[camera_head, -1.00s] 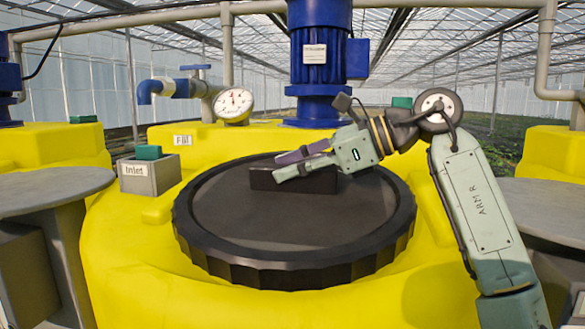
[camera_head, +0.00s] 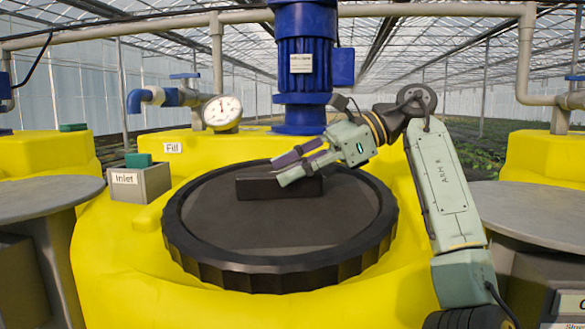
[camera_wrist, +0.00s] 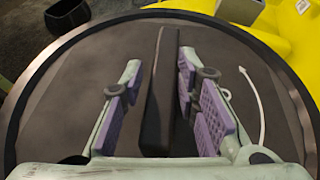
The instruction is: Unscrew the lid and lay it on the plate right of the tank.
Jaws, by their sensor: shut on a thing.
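The lid (camera_head: 280,235) is a large round black disc with a ribbed rim, sitting level on top of the yellow tank (camera_head: 120,250). A raised black bar handle (camera_head: 258,187) crosses its face. In the wrist view, the handle (camera_wrist: 160,95) stands between the purple-padded fingers; a white curved arrow (camera_wrist: 258,105) is marked on the lid to the right. The grey plate (camera_head: 530,212) right of the tank is partly behind my arm, and its visible top is bare.
A blue motor (camera_head: 302,65) stands close behind the lid. A gauge (camera_head: 222,112) and a blue-ended pipe (camera_head: 150,97) are at the back left. A grey inlet box (camera_head: 140,183) sits left of the lid. Another grey plate (camera_head: 40,195) lies at far left, bare.

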